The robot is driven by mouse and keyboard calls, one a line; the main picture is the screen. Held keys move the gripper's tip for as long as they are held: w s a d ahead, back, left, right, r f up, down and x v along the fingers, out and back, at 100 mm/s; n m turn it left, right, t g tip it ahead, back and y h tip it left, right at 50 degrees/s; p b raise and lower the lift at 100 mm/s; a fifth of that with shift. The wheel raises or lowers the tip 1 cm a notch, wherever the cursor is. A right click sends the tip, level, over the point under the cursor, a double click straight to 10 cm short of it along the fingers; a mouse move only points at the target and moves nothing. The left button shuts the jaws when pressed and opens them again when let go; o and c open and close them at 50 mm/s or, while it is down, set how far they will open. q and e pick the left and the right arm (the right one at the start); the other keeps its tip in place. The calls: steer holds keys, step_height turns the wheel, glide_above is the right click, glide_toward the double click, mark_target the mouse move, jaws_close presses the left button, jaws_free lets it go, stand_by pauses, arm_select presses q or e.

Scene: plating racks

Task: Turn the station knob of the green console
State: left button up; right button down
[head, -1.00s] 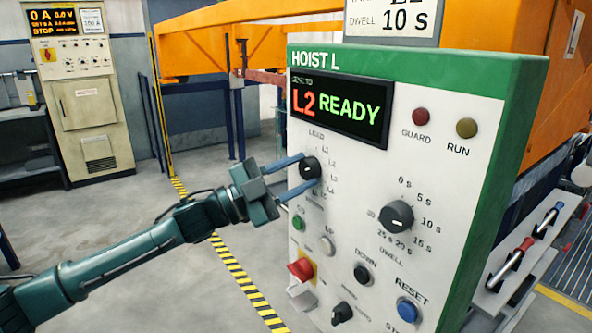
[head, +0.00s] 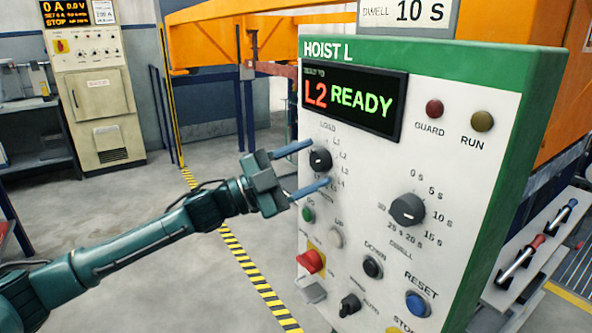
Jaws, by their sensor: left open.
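The green console (head: 540,85) has a white front panel labelled HOIST L and fills the right half of the head view. Its display (head: 352,103) reads L2 READY. The station knob (head: 320,160) is black and round, at the panel's upper left, ringed by the marks LOAD, L1, L2 and others partly hidden. My left gripper (head: 308,166) is open in front of the panel. One finger lies above and left of the knob, the other below it. The fingers look apart from the knob. My right gripper is not in view.
Below the station knob are a green button (head: 308,215), a red knob (head: 311,261) and a black selector (head: 349,305). The dwell knob (head: 407,209) sits to the right. A cream cabinet (head: 98,95) stands at the back left. The floor between is clear.

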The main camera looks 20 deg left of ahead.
arm_select(q)
steer(key=shift+s+a+f, duration=0.15)
steer(key=shift+a+f, duration=0.1)
steer(key=shift+a, duration=0.05)
steer(key=b+v, duration=0.4)
steer(key=v, duration=0.8)
steer(key=shift+s+b, duration=0.2)
steer(key=shift+b, duration=0.15)
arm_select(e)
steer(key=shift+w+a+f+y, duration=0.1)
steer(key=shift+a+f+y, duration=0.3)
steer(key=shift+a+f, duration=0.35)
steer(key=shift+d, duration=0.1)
